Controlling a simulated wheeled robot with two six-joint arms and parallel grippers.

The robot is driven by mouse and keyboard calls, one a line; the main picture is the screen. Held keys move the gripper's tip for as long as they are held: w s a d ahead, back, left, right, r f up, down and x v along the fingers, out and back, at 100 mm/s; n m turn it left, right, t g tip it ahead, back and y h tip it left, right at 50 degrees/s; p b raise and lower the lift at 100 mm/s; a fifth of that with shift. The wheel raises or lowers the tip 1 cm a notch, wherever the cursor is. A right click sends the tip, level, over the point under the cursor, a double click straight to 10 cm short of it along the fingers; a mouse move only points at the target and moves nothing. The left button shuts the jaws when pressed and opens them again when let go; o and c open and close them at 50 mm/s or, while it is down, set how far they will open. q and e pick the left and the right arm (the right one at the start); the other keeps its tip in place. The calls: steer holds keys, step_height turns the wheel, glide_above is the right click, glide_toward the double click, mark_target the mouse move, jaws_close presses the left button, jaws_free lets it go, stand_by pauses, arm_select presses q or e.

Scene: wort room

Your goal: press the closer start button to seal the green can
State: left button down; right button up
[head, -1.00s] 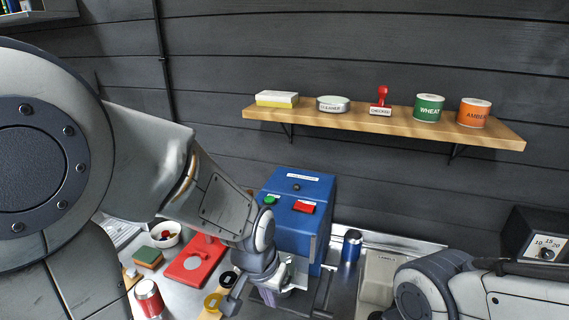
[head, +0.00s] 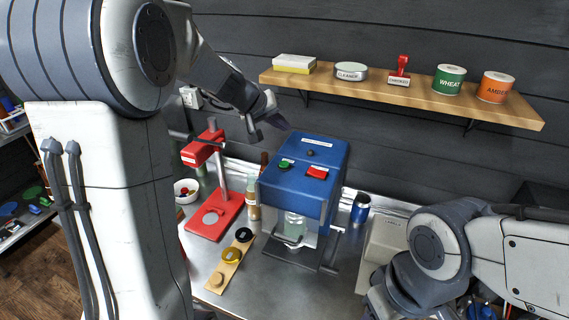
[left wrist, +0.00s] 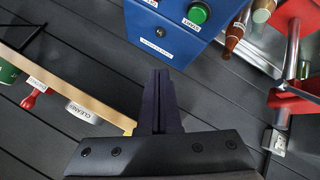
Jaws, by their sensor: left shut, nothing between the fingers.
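The blue closer (head: 273,188) stands on the bench with a green start button (head: 285,163) and a red button (head: 317,172) on its sloped face. The green button also shows in the left wrist view (left wrist: 198,13). A pale greenish can (head: 297,226) stands in the closer's open front bay, partly hidden by a clear guard; its lid is hard to make out. My left gripper (head: 282,124) is shut and empty, above and just left of the closer's top, apart from the buttons. Its fingertips (left wrist: 160,75) point toward the closer's top edge in the wrist view. My right gripper is out of view.
A red press (head: 212,210) and a wooden strip with round pieces (head: 229,266) lie left of the closer. A blue tumbler (head: 360,207) stands right of it. A wall shelf (head: 420,95) with several items hangs behind. My right arm fills the lower right.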

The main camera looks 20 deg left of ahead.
arm_select(q)
steer(key=shift+f, duration=0.1)
steer(key=b, duration=0.7)
glide_above(282, 166)
step_height(282, 166, down, 8)
steer(key=shift+r, duration=0.15)
steer(key=shift+f+b, duration=0.4)
steer(key=shift+f, duration=0.1)
stand_by(1.2)
steer(key=shift+f+b, duration=0.4)
steer(key=shift+b, duration=0.25)
steer(key=shift+f+b, duration=0.4)
steer(key=shift+b, duration=0.1)
stand_by(0.4)
steer(key=shift+r, duration=0.15)
stand_by(0.3)
steer(key=shift+r+p, duration=0.45)
steer(key=shift+r, duration=0.2)
